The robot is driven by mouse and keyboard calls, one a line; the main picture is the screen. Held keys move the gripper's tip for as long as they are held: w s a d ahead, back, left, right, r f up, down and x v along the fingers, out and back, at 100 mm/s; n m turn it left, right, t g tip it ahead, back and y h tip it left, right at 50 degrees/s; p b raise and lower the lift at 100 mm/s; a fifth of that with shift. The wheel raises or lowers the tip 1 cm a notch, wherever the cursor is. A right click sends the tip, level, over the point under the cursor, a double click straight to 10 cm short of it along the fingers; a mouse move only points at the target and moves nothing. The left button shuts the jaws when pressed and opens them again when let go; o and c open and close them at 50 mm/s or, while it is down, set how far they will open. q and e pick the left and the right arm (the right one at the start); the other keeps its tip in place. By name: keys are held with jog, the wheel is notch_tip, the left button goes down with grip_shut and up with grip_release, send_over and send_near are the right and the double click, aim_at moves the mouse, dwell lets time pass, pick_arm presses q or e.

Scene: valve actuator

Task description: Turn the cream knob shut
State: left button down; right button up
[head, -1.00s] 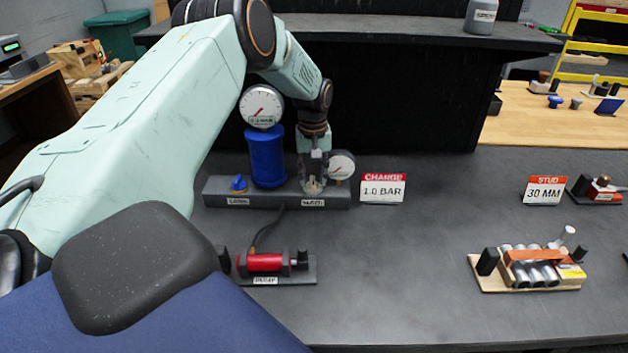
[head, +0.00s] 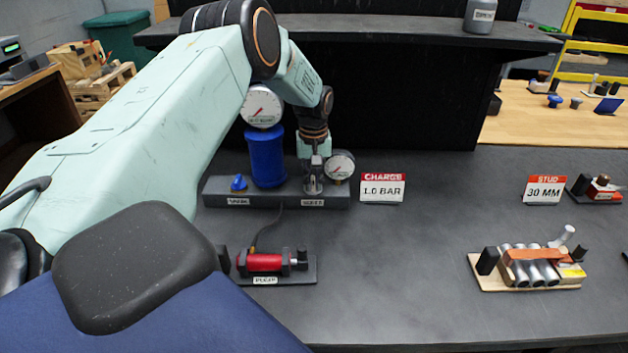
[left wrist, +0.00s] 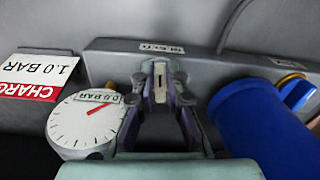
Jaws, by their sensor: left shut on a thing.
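My left gripper (head: 313,185) points down at the right part of a dark grey valve base (head: 275,201). It is shut on the cream knob, which the fingers mostly hide in the head view. In the left wrist view the two fingertips (left wrist: 159,85) close on the pale cream knob (left wrist: 160,80) with a dark slot in it. A small round gauge (head: 341,165) with a red needle stands just right of the gripper; it also shows in the left wrist view (left wrist: 88,120). My right gripper is not in view.
A blue cylinder (head: 266,157) with a larger gauge (head: 262,106) and a blue knob (head: 239,183) stand left of the gripper. A "CHARGE 1.0 BAR" card (head: 382,188) stands right. A red pump unit (head: 265,262) lies in front. The bench middle is clear.

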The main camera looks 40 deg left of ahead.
pick_arm(q)
jog(key=shift+s, duration=0.1)
jog(key=shift+m, duration=0.8)
jog(key=c, duration=1.4)
grip_release()
jog(key=shift+s+r, duration=0.15)
jog(key=shift+a, duration=0.1)
